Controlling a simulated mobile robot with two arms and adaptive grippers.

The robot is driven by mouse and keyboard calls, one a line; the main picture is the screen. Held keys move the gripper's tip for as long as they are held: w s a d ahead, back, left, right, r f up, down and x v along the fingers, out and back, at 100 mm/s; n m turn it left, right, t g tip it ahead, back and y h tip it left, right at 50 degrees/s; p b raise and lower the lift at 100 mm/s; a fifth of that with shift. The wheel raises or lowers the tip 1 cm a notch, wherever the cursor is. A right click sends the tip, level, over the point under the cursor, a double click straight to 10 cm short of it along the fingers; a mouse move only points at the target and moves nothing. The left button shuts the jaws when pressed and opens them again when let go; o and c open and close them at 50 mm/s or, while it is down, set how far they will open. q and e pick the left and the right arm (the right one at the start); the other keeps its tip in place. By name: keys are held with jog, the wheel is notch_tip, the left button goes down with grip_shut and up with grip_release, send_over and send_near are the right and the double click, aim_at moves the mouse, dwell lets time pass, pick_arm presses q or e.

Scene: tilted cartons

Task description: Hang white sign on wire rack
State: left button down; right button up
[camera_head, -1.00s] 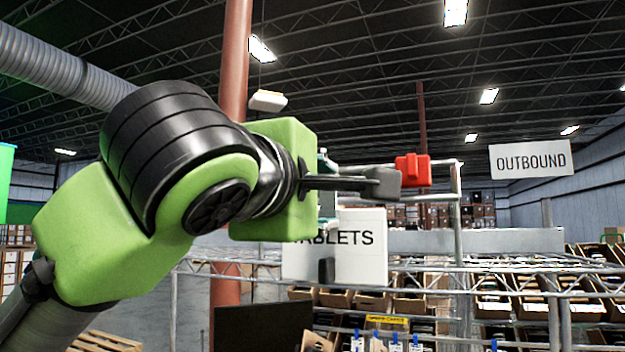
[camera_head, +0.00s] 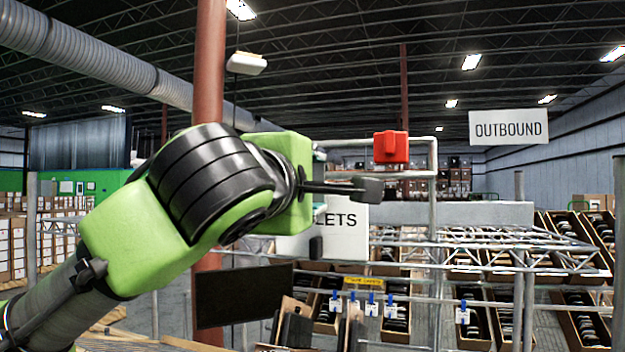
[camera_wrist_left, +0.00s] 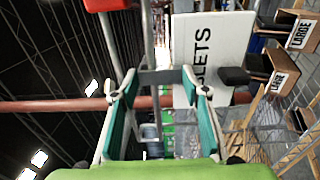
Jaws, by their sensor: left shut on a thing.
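The white sign (camera_head: 340,244) hangs upright at the front of the wire rack (camera_head: 434,205), showing the letters "LETS". Its left and upper parts are hidden behind my left arm. My left gripper (camera_head: 355,190) is in front of the sign's top edge. In the left wrist view, the fingers of my left gripper (camera_wrist_left: 164,92) stand apart with a grey bar (camera_wrist_left: 154,77) between their tips. I cannot tell whether that bar belongs to the rack or the sign. The sign (camera_wrist_left: 215,45) lies beyond the fingers, partly behind one. My right gripper is not in view.
A red block (camera_head: 390,147) is on the rack's upper rail, close above my left gripper. A dark panel (camera_head: 243,297) stands below my arm. Several cartons (camera_head: 590,318) sit tilted at lower right. A reddish column (camera_head: 209,80) rises behind my arm.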

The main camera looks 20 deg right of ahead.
pick_arm(q)
jog(key=shift+f, duration=0.25)
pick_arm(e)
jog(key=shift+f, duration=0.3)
pick_arm(q)
jog(key=c, duration=1.1)
grip_release()
jog(key=shift+s, duration=0.1)
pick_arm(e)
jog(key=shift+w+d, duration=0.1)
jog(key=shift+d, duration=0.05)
